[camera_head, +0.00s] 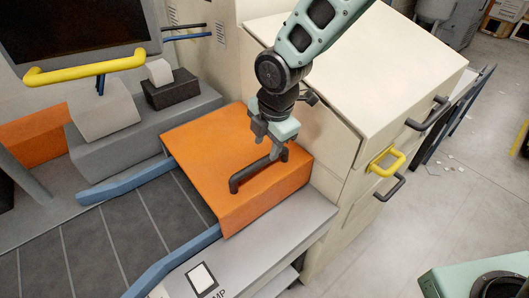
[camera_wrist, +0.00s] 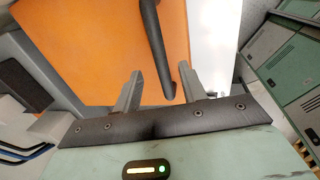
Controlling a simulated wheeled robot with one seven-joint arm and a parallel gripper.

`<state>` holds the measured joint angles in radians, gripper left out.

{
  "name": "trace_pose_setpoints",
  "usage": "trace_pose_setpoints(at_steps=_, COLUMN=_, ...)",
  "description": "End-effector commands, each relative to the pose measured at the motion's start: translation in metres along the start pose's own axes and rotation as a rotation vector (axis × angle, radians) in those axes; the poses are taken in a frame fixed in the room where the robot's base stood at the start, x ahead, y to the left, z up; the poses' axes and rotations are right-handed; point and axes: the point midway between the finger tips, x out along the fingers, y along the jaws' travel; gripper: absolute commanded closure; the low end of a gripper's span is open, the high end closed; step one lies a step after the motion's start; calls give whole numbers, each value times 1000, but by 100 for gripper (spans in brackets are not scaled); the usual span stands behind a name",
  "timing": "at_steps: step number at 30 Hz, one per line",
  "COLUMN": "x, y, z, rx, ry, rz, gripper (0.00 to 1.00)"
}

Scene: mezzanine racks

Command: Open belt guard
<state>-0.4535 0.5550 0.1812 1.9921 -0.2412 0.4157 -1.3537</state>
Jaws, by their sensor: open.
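The belt guard (camera_head: 205,150) is an orange cover lying over the end of the dark belt (camera_head: 135,240), seen in the head view. It appears lowered. A dark bar handle (camera_head: 250,173) is fixed on its top. My gripper (camera_head: 277,152) is over the far end of this handle. In the wrist view the orange guard (camera_wrist: 105,40) fills the upper middle, and the handle (camera_wrist: 155,45) runs down to between the two spread fingers of my gripper (camera_wrist: 157,88). The fingers are apart on either side of the handle's end; I cannot tell whether they touch it.
A cream cabinet (camera_head: 385,75) with dark handles and a yellow handle (camera_head: 387,162) stands right of the guard. Blue rails (camera_head: 170,262) edge the belt. A yellow bar (camera_head: 85,68) crosses below a dark screen at the upper left. Open floor (camera_head: 440,205) lies to the right.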

Motion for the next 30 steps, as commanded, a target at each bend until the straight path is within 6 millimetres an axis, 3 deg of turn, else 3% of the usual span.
trace_pose_setpoints(at_steps=9, x=46, y=0, z=-1, rx=0, ry=1, rz=-2, gripper=59)
trace_pose_setpoints(at_steps=22, x=56, y=0, z=0, rx=1, ry=0, rz=1, gripper=59)
trace_pose_setpoints(at_steps=27, x=56, y=0, z=0, rx=1, ry=0, rz=1, gripper=100)
trace_pose_setpoints(at_steps=30, x=56, y=0, z=0, rx=1, ry=0, rz=1, gripper=100)
